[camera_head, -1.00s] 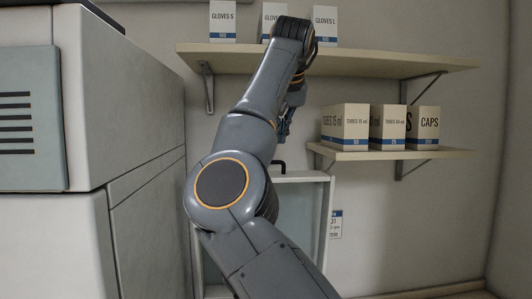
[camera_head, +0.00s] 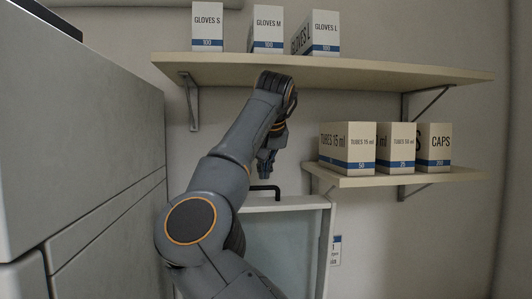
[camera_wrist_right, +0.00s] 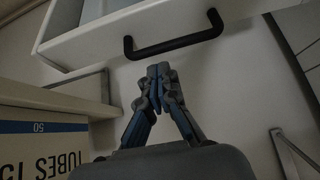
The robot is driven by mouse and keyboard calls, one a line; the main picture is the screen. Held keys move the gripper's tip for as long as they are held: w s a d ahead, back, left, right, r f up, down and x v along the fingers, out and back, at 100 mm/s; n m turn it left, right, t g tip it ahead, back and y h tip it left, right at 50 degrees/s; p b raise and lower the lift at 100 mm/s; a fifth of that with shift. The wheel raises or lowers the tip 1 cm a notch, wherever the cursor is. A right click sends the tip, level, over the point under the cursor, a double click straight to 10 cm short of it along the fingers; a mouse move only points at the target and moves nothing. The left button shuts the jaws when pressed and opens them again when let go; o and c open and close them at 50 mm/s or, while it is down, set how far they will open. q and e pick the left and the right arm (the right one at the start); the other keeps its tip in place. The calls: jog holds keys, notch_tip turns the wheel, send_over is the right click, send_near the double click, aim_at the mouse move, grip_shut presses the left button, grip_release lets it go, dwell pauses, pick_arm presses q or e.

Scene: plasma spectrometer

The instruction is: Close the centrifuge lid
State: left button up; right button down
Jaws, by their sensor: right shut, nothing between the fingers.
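A white-framed panel (camera_head: 285,255) with a pale inner face stands upright below the lower shelf in the head view. It may be the centrifuge lid, but the centrifuge body is not visible. A black handle (camera_head: 264,190) sits on its top edge. My right gripper (camera_head: 266,172) is just above the handle in the head view. In the wrist view the right gripper (camera_wrist_right: 158,70) is shut and empty, its tips pointing at the black handle (camera_wrist_right: 172,45) with a small gap. My arm hides part of the panel. My left gripper is out of view.
A large grey machine (camera_head: 80,150) fills the left side. The upper shelf (camera_head: 320,68) holds glove boxes. The lower shelf (camera_head: 400,176) with tube and cap boxes (camera_head: 347,148) lies just right of my gripper. A metal bracket (camera_wrist_right: 295,155) shows at the wrist view's right.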

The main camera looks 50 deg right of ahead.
aim_at(264, 187)
jog(key=x, duration=0.3)
jog(key=shift+w+d+f+p, duration=0.1)
jog(key=shift+w+d+p, duration=0.1)
jog(key=shift+p, duration=0.2)
jog(key=shift+s, duration=0.1)
jog(key=shift+a, duration=0.1)
